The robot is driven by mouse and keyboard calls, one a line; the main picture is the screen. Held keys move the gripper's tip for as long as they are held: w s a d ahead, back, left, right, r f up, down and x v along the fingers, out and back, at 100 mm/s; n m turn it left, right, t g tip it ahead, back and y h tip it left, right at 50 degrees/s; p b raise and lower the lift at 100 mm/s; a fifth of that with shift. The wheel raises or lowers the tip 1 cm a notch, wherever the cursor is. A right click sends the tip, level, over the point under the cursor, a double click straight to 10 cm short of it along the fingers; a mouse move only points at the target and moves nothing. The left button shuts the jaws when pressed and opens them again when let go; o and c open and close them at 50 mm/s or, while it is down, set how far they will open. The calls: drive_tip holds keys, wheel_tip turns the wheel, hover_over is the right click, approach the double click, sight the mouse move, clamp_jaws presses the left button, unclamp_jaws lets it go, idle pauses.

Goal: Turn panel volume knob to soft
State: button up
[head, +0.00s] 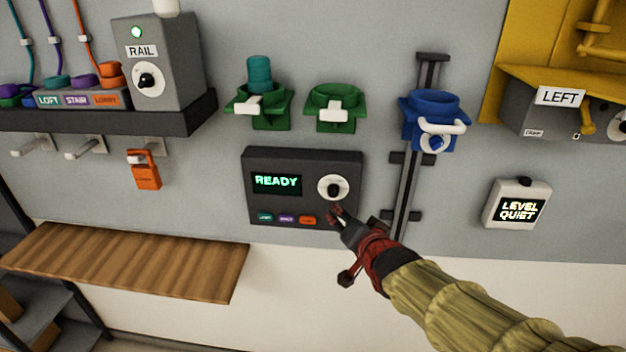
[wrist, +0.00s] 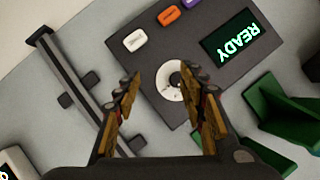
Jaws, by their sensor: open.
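The dark panel (head: 256,204) on the wall has a green READY display (head: 276,184) and a black knob (head: 333,189) on a white round dial at its right side. My gripper (head: 338,214) is just below and in front of the knob in the head view. In the wrist view my gripper (wrist: 159,82) is open, with its two fingers apart. The white dial with the knob (wrist: 175,78) shows between the fingertips, closer to the right finger, which covers part of it. I cannot tell whether a finger touches the knob. The knob's markings are too small to read.
Small coloured buttons (head: 286,219) line the panel's lower edge. Green holders (head: 335,108) sit above it, and a blue holder (head: 433,120) on a dark rail is to the right. A LEVEL QUIET box (head: 517,205) is farther right. A wooden shelf (head: 130,262) is lower left.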

sight(334, 193)
drive_tip(key=shift+m+t+y, duration=0.4)
drive_tip(key=shift+m+t, duration=0.3)
drive_tip(key=shift+m, duration=0.1)
drive_tip(key=w, duration=0.2)
drive_tip(key=w+a+r, duration=0.1)
drive_tip(key=w, duration=0.2)
drive_tip(key=w+a, duration=0.1)
drive_tip(key=w, duration=0.1)
drive_tip(key=shift+w+a+r, duration=0.25)
drive_tip(key=shift+w, duration=0.15)
drive_tip(key=c, duration=0.3)
clamp_jaws()
